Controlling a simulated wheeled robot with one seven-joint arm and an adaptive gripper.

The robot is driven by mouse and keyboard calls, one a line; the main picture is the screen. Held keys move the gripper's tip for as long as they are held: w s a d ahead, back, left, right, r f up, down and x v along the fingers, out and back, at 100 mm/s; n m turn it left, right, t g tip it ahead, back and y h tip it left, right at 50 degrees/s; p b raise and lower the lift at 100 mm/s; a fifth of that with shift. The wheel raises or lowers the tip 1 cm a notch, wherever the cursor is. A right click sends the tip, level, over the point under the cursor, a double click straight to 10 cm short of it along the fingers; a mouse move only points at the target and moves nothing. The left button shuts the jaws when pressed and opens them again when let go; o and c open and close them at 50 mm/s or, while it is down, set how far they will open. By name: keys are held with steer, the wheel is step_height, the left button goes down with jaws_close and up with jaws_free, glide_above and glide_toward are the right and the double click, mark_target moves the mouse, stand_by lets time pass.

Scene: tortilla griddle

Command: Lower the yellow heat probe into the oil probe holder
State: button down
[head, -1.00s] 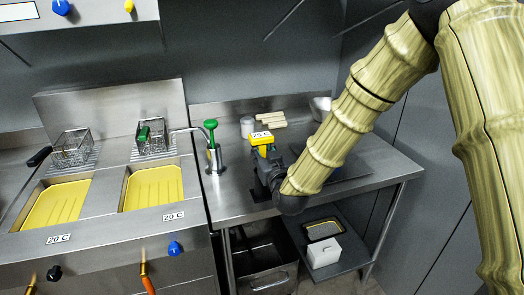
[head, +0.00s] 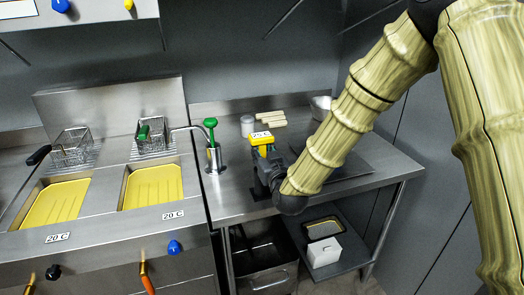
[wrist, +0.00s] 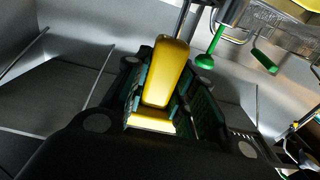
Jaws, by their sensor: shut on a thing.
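The yellow heat probe (head: 262,138) is in my gripper (head: 264,158), above the right worktop in the head view. Its display reads about 25 C. In the wrist view its yellow body (wrist: 166,72) lies between the two dark fingers, which are shut on it. Its lower end is hidden. A metal cylinder (head: 214,159), which looks like a probe holder, stands on the worktop to the left of my gripper, apart from it. A green-topped item (head: 210,123) stands up out of it. I cannot tell whether this is the oil probe holder.
Two fryer wells with yellow oil (head: 153,186) and wire baskets (head: 152,141) are at the left. A bent metal pipe (head: 185,128) reaches toward the cylinder. A grey container (head: 247,125) and pale sticks (head: 270,117) stand behind the probe. The worktop's front right (head: 370,180) is clear.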

steer(key=shift+f, duration=0.25)
steer(key=c, duration=1.1)
jaws_free()
steer(key=v, duration=1.2)
